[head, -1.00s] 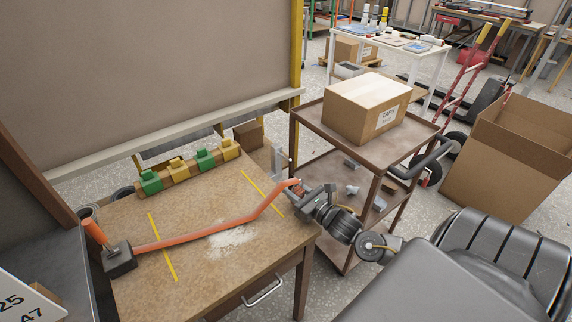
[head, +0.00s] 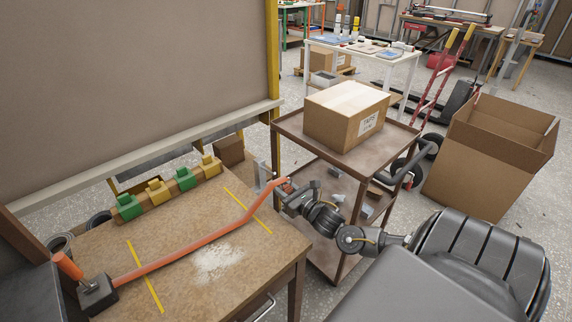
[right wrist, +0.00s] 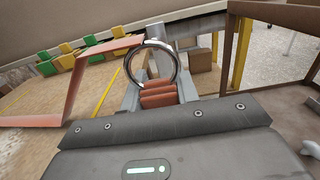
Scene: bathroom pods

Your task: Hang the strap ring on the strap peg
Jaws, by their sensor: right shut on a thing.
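The orange strap (head: 190,250) runs from a dark block with an orange upright handle (head: 97,292) at the table's left, across the table, up to my right gripper (head: 287,187). My right gripper is shut on the strap's orange end piece (right wrist: 158,95), which carries the metal strap ring (right wrist: 152,65). The ring stands upright beyond the fingers in the right wrist view. A grey metal post (right wrist: 163,60), likely the strap peg's mount, shows behind it; it also stands by the table's far right edge in the head view (head: 262,174). I cannot tell whether the ring touches it. My left gripper is out of view.
Green and yellow blocks (head: 158,191) line the table's back edge. A brown cart (head: 372,160) with a taped carton (head: 346,115) stands right of the table, close to my right arm. A large board (head: 135,90) rises behind the table. An open carton (head: 487,155) stands farther right.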

